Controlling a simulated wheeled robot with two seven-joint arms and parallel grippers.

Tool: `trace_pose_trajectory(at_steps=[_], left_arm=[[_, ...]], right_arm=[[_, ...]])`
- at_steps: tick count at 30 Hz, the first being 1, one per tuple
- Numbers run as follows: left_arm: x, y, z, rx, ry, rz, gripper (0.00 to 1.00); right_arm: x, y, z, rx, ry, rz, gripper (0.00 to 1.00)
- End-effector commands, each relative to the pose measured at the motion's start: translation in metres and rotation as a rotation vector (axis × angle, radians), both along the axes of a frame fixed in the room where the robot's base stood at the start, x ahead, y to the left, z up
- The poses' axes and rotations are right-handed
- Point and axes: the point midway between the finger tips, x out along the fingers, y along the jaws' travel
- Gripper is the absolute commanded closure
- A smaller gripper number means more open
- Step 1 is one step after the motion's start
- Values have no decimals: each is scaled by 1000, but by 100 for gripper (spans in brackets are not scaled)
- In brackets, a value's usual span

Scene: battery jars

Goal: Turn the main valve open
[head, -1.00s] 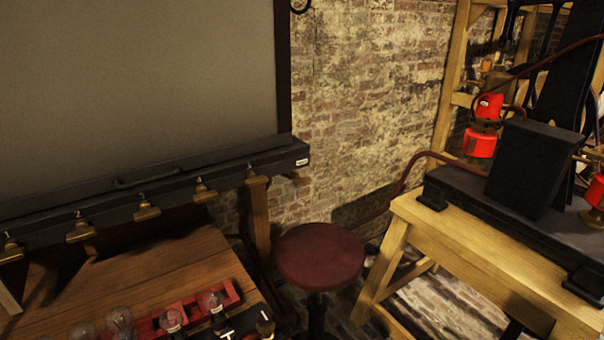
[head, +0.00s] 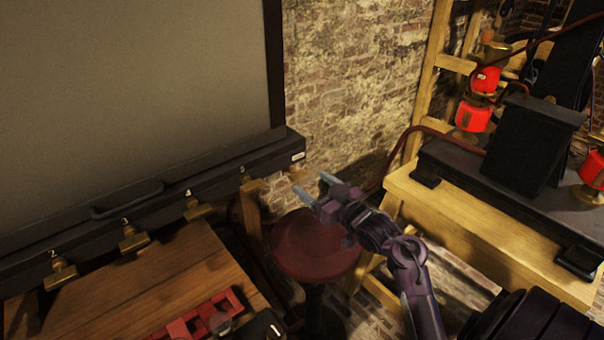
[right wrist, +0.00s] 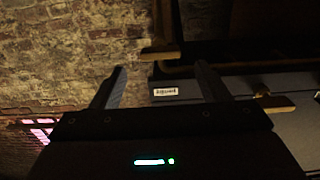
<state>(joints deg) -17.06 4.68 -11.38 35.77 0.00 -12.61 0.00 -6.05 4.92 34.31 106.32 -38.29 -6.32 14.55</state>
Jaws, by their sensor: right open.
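A black bar (head: 150,200) below the grey panel carries a row of brass taps and has a small white label (head: 298,155) at its right end; I cannot read the label. A short brass lever (head: 296,174) sticks out by that end, and I take it for the main valve. In the right wrist view the lever (right wrist: 160,56) lies crosswise, ahead of and between my fingertips. My right gripper (head: 315,187) is open and empty, just right of and below the bar's end, apart from the lever as far as I can tell. My left gripper is not in view.
Numbered brass taps, such as one (head: 134,238), line the bar's front. A wooden bench (head: 170,275) with a red rack (head: 205,315) stands below. A red stool (head: 310,250) is under my right gripper. A wooden stand (head: 470,220) with black apparatus stands at right.

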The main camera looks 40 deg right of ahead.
Motion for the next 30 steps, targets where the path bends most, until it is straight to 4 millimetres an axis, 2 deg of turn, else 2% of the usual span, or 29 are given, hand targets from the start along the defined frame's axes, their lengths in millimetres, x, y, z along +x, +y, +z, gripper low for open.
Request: trace_pose_trajectory(at_steps=[3,9,19,27,30], left_arm=[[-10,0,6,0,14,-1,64],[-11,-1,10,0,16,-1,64],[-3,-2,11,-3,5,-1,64],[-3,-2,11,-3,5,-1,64],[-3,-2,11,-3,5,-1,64]], right_arm=[[21,2,3,2,-1,1,31],[42,3,1,0,1,-1,31],[45,4,-1,-1,2,0,31],[45,4,-1,-1,2,-1,66],[45,4,-1,-1,2,-1,76]])
